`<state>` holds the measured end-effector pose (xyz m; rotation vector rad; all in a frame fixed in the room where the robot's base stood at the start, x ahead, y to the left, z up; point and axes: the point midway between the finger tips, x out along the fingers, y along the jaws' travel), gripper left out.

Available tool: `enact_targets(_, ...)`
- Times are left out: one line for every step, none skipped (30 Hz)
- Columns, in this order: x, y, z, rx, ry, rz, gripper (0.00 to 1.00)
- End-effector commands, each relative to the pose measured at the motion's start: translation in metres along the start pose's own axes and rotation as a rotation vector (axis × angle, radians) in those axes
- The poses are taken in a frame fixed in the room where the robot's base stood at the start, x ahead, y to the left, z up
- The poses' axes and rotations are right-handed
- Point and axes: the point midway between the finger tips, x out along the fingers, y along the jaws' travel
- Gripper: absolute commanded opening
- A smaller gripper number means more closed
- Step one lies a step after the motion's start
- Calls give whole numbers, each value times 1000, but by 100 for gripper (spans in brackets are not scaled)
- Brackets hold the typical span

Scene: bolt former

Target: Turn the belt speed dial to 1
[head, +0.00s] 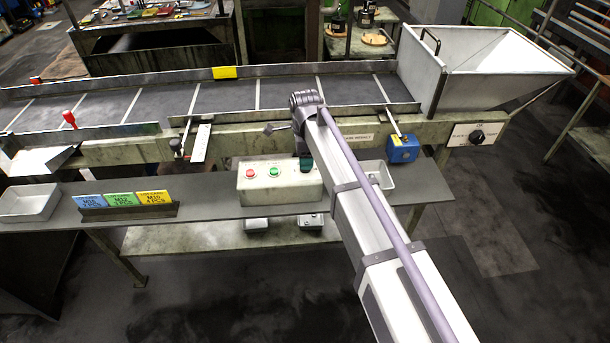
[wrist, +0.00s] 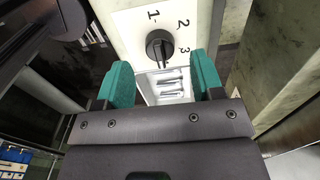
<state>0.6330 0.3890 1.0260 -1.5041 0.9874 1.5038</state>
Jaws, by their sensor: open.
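In the wrist view a black dial knob (wrist: 159,46) sits on a white plate (wrist: 130,27) with the numerals 1, 2 and 3 around it. Its ridge runs roughly up and down in the picture; I cannot tell which numeral it points at. My gripper (wrist: 161,66) has its teal fingers apart, one to each side below the knob, with nothing between them. In the head view a black dial (head: 477,137) on a white plate is at the far right; I cannot tell whether it is the same one. My gripper (head: 305,163) there is mostly hidden by my arm.
A control box (head: 255,187) with red and green buttons stands on the shelf, beside coloured cards (head: 117,203) and an empty tray (head: 28,202). The conveyor belt (head: 225,97) runs behind, with a hopper (head: 480,65) at right. A tray with bolts (wrist: 168,84) lies below the dial in the wrist view.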

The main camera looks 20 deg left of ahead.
Motion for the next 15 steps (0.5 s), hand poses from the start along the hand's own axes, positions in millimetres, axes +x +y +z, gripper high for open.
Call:
enact_targets(23,0,0,0,0,0,61)
enact_targets(27,0,0,0,0,0,61)
enact_targets(32,0,0,0,0,0,61)
enact_targets(34,0,0,0,0,0,61)
enact_targets(35,0,0,0,0,0,61)
enact_targets(36,0,0,0,0,0,61)
enact_targets(36,0,0,0,0,0,61)
enact_targets(35,0,0,0,0,0,61)
enact_targets(34,0,0,0,0,0,61)
enact_targets(34,0,0,0,0,0,61)
enact_targets(33,0,0,0,0,0,61)
enact_targets(33,0,0,0,0,0,61)
enact_targets(33,0,0,0,0,0,61)
enact_targets(33,0,0,0,0,0,59)
enact_targets(33,0,0,0,0,0,55)
